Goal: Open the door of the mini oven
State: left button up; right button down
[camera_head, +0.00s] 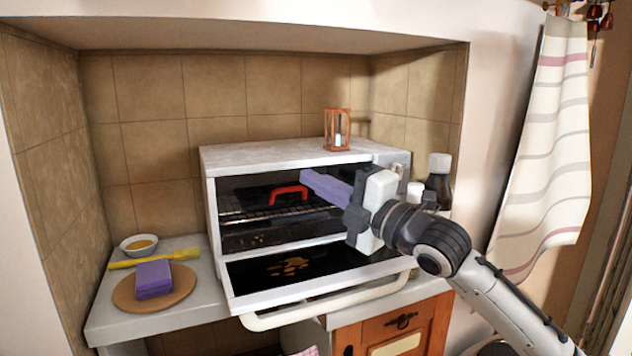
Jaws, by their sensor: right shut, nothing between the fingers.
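The white mini oven (285,156) stands on the counter in the tiled alcove. Its door (330,268) is swung down and lies tilted outward, with brown stains on its dark inner face. The door's white bar handle (325,303) is at its front edge. My right gripper (314,182) is at the right part of the oven opening, above the lowered door and apart from the handle. Its purple fingers are shut with nothing held, pointing left, and its body hides the right part of the opening. My left gripper is not in view.
A red-handled object (289,191) is on the oven rack. An hourglass (337,130) stands on top. Left of the oven are a round board (125,297) with a purple block (153,279), a yellow brush (150,259) and a bowl (139,246). Bottles (438,178) stand at right.

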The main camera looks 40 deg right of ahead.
dwell(1.2)
jog(key=c, duration=1.8)
grip_release()
jog(key=shift+o, duration=0.2)
jog(key=shift+s, duration=0.1)
jog(key=b+v, duration=0.2)
jog(key=v, duration=0.8)
